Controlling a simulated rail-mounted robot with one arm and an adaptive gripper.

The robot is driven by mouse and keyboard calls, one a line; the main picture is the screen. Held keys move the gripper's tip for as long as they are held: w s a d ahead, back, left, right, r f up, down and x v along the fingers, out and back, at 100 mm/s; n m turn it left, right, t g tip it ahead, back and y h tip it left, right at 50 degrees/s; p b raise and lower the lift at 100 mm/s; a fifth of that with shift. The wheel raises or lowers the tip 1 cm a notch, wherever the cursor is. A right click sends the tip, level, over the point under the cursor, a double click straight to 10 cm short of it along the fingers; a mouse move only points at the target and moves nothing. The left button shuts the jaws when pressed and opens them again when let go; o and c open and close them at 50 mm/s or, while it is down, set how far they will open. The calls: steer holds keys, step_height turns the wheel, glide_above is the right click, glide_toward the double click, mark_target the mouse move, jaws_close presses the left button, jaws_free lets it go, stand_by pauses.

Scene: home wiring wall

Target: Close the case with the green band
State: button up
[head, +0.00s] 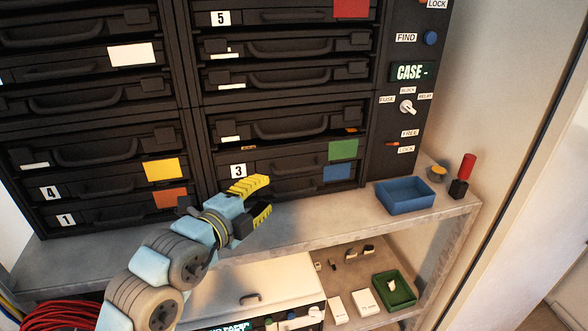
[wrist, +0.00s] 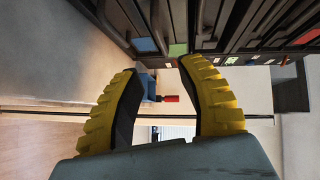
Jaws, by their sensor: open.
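The case with the green band (head: 343,149) sits in the right column of the black rack, just above a case with a blue band (head: 337,172). A white label "3" is at its left. I cannot tell for sure whether it stands out from the rack or how far its lid is open. The green band (wrist: 178,50) and the blue band (wrist: 145,44) also show at the top of the wrist view. My gripper (head: 264,198) is open and empty, in front of and below the left part of this case, apart from it.
Other black cases with yellow (head: 163,169), orange (head: 170,198) and red (head: 350,7) bands fill the rack. A control panel (head: 405,90) with a knob is at its right. A blue tray (head: 404,197) and a red-topped post (head: 464,170) stand on the shelf.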

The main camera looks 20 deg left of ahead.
mark_target(292, 172)
steer(key=w, duration=0.4)
steer(key=w+d+f+p, duration=0.1)
steer(key=w, duration=0.3)
steer(key=w+p, duration=0.1)
steer(key=w, duration=0.3)
steer(key=shift+w+d+f, duration=0.3)
steer(key=shift+d+f, duration=0.1)
jaws_close()
